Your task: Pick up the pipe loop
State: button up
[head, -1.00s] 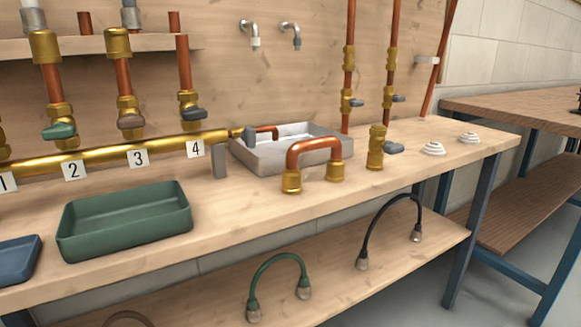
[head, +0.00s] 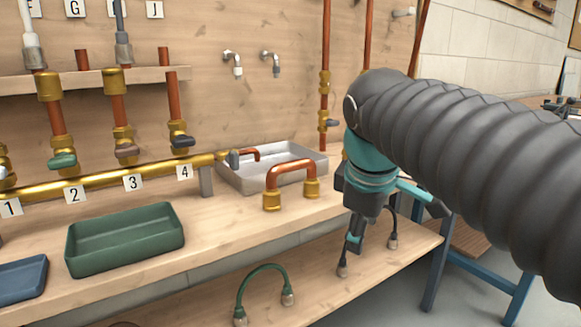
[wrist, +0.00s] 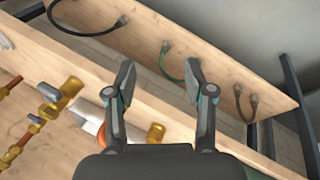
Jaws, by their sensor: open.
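The pipe loop (head: 291,165) is a copper U-bend standing upright with a brass fitting on each end. It stands on the bench top in front of the grey sink tray in the head view. In the wrist view its copper bend and a brass end (wrist: 155,132) show partly behind the left finger. My gripper (head: 392,220) is to the right of the loop in the head view, near the bench's front edge, apart from it. In the wrist view my gripper (wrist: 160,80) has its two fingers spread with nothing between them but background.
The sink tray (head: 235,181) is behind the loop. A green tray (head: 125,252) and blue tray (head: 20,285) are left. A brass manifold (head: 105,180) with valves runs behind them. The lower shelf holds a green hose (head: 262,270) and a black hose (wrist: 90,32).

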jog(key=w+a+r+n+h+p, duration=0.1)
jog(key=w+a+r+n, duration=0.2)
jog(key=r, duration=0.2)
jog(key=w+a+r+n+p, duration=0.1)
jog(key=w+a+r+n, duration=0.2)
jog(key=w+r+n, duration=0.15)
jog(key=n+p, duration=0.3)
jog(key=n, duration=0.3)
send_near(292, 166)
jog(key=shift+g+h, duration=0.3)
jog(key=shift+h, duration=0.1)
jog(key=b+x, duration=0.1)
jog(key=x, duration=0.2)
jog(key=w+b+x, duration=0.1)
jog(key=x, duration=0.3)
jog(key=a+b+x, duration=0.1)
jog(key=x, duration=0.3)
jog(key=shift+w+r+b, duration=0.25)
jog(key=shift+b, duration=0.1)
grip_shut()
